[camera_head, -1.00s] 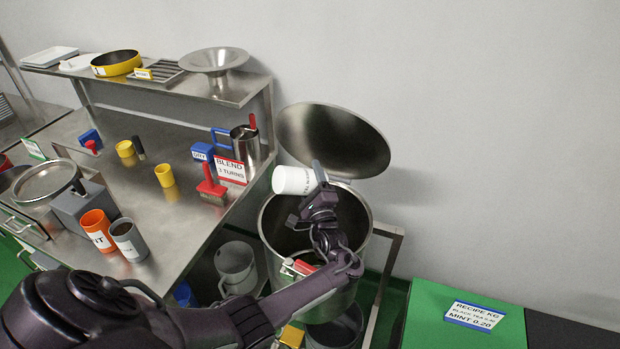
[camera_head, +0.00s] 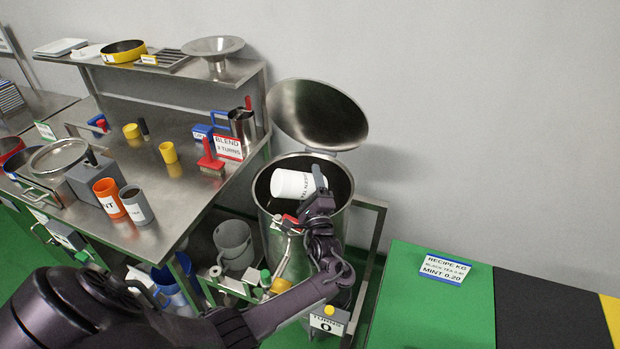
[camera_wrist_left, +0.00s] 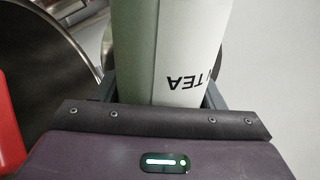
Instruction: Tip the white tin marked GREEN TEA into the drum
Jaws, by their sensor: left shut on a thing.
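The white tin (camera_head: 293,184) with dark lettering lies on its side, held over the mouth of the steel drum (camera_head: 285,226). My left gripper (camera_head: 318,190) is shut on the tin. In the left wrist view the tin (camera_wrist_left: 170,50) stands between the fingers, and the letters "TEA" show upside down. The tin's open end and its contents cannot be made out. The drum's round lid (camera_head: 317,113) is open, tilted up at the back. My right gripper is not in view.
A steel bench (camera_head: 185,200) stands left of the drum, with an orange tin (camera_head: 109,198), a grey tin (camera_head: 136,205) and a BLEND sign (camera_head: 228,148). A green surface (camera_head: 425,305) with a RECIPE card (camera_head: 445,268) is at the right. A small TURNS sign (camera_head: 327,324) reads 0.

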